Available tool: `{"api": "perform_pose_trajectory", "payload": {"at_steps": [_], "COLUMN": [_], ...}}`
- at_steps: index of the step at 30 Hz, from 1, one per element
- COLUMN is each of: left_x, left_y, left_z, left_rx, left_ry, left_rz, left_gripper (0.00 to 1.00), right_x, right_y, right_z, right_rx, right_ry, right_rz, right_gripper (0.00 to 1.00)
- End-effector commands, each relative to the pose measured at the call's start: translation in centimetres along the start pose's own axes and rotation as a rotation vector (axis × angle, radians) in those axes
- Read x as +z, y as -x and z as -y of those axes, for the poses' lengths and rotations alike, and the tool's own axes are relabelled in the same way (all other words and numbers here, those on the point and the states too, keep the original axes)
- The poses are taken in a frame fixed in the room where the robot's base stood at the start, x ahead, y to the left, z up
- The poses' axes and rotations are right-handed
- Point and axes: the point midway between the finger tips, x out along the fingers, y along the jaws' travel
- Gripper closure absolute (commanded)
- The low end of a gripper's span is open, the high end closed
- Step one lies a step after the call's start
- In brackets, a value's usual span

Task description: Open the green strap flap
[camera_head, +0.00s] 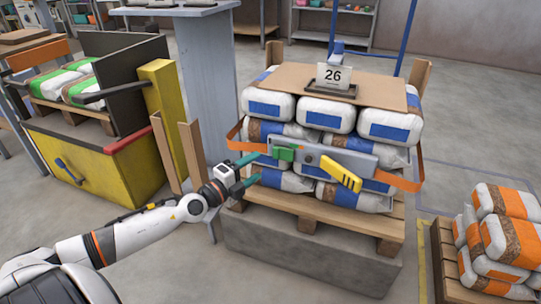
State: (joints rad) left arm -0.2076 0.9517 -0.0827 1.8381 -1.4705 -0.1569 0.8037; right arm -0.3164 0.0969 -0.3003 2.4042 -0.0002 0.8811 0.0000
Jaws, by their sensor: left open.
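The green strap flap (284,154) sits at the left end of a grey bar-shaped buckle (338,157) on the front of a stack of bags. A yellow striped lever (342,174) slants down from the right part of the buckle. An orange strap (408,182) runs around the stack. My left gripper (256,170) is open, its two teal fingers pointing right. Its upper fingertip is close to the flap's left side; I cannot tell whether they touch. My right gripper is out of view.
White bags with blue labels (322,114) are stacked on a wooden pallet (310,218) over a grey block. Orange-labelled bags (506,236) stand at the right. A yellow cabinet (95,165) and a grey-blue column (207,80) stand at the left.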

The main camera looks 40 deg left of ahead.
Motion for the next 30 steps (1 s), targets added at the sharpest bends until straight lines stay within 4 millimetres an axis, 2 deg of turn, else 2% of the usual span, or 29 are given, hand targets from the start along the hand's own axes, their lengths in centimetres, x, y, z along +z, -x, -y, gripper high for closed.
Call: {"api": "perform_pose_trajectory", "payload": {"at_steps": [6, 12, 18, 26, 27, 30], "left_x": [0.0, 0.0, 0.1, 0.1, 0.1, 0.1], "left_y": [-3.4, -5.8, -6.9, -7.0, -7.0, -7.0], "left_z": [-0.3, -0.1, 0.0, 0.0, 0.0, 0.0], "left_rx": [0.004, 0.002, 0.000, -0.001, -0.001, -0.001], "left_ry": [0.001, 0.001, 0.000, 0.000, 0.000, 0.000], "left_rz": [-0.001, 0.000, 0.001, 0.001, 0.001, 0.001], "left_gripper": [0.38, 0.38, 0.38, 0.38, 0.40, 0.56], "right_x": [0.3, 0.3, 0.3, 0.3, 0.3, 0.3], "right_y": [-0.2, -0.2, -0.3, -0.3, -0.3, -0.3], "right_z": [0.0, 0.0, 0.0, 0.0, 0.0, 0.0], "right_rx": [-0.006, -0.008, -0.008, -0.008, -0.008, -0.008], "right_ry": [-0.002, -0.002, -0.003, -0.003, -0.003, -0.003], "right_rz": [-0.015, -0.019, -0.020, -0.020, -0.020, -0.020], "right_gripper": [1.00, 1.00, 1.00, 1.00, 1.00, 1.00]}}
